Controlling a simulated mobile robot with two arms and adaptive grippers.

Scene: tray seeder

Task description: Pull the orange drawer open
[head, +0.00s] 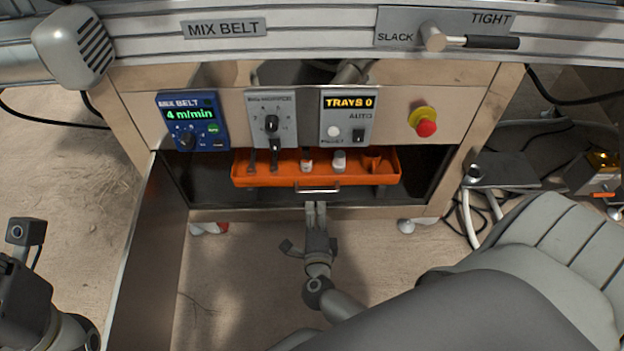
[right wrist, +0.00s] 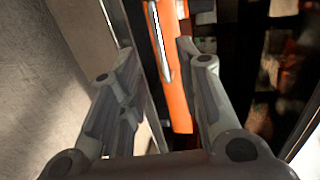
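The orange drawer (head: 265,181) sits in the dark opening of the cabinet, with a metal bar handle (head: 318,190) on its front. Its top is open, showing several small items inside. My right gripper (head: 316,204) is just in front of and below the handle, fingers pointing at it. In the right wrist view the two fingers (right wrist: 158,68) are spread apart, with the orange front (right wrist: 179,95) and the handle (right wrist: 158,40) beyond and between them. I see no clear contact. My left arm shows at the lower left edge; its fingertips are not visible.
An open metal door (head: 150,260) stands left of the opening. Above the drawer are a blue MIX BELT box (head: 193,121), a grey knob box (head: 271,118), a TRAYS box (head: 348,117) and a red button (head: 426,128). The floor before the cabinet is clear.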

